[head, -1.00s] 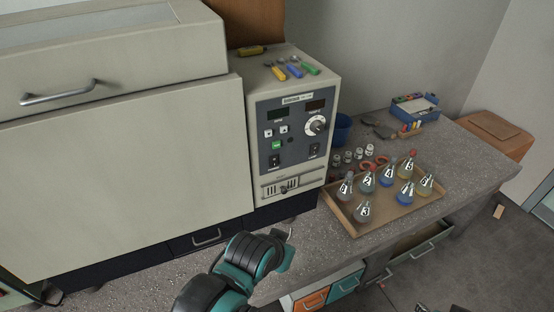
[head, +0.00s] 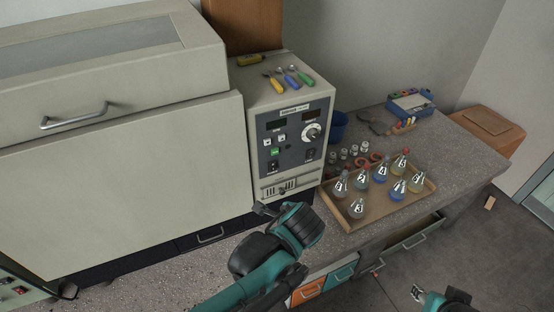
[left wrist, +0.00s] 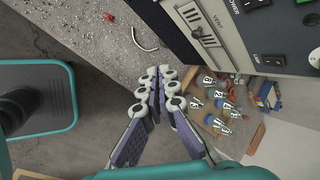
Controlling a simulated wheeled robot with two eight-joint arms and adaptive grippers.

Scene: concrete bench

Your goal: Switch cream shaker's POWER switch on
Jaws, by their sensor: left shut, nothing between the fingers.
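The cream shaker (head: 120,175) is a large pale cabinet with a dark control panel (head: 292,138) on its right section. Its POWER switch (head: 273,165) is the left of two black rockers low on the panel. In the left wrist view the POWER label (left wrist: 233,8) shows at the top, with part of its switch (left wrist: 257,3) cut off by the edge. My left gripper (head: 262,209) is below and in front of the panel, apart from it. Its fingers (left wrist: 158,84) are shut and empty. My right gripper (head: 417,294) is low at the right, far from the shaker.
The LAMP switch (left wrist: 272,60) sits beside POWER, with a vent slider (left wrist: 200,33) below. A wooden tray (head: 425,196) of numbered flasks stands right of the shaker. Screwdrivers (head: 291,78) lie on its top. An open drawer (head: 414,236) juts out below the bench.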

